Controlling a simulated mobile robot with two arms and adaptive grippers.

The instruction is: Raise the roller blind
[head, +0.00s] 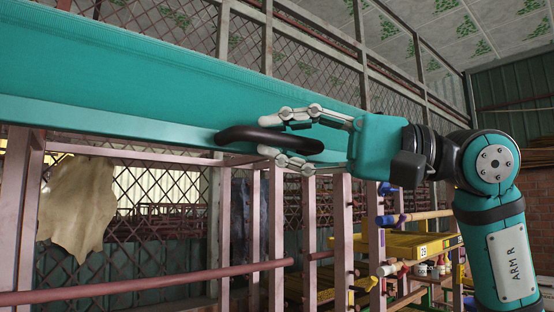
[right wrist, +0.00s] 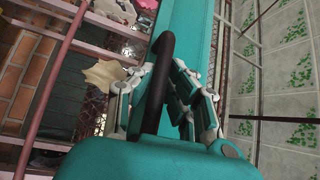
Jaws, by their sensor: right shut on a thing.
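The roller blind is a teal band (head: 150,75) with a lighter teal bottom bar (head: 100,117), crossing the head view from the upper left to the middle. A dark curved handle (head: 240,132) stands out from the bottom bar. My right gripper (head: 270,136) comes in from the right, with its fingers shut around the handle. In the right wrist view the dark handle (right wrist: 162,75) runs between the fingers (right wrist: 155,95) and the teal blind (right wrist: 190,40) lies behind it. My left gripper is in neither view.
Behind the blind stand a metal lattice screen (head: 300,65) and pinkish posts and rails (head: 130,285). A pale hide-like sheet (head: 78,205) hangs at the left. Yellow shelving (head: 400,243) stands below my right arm. The open space below the bar shows the area behind.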

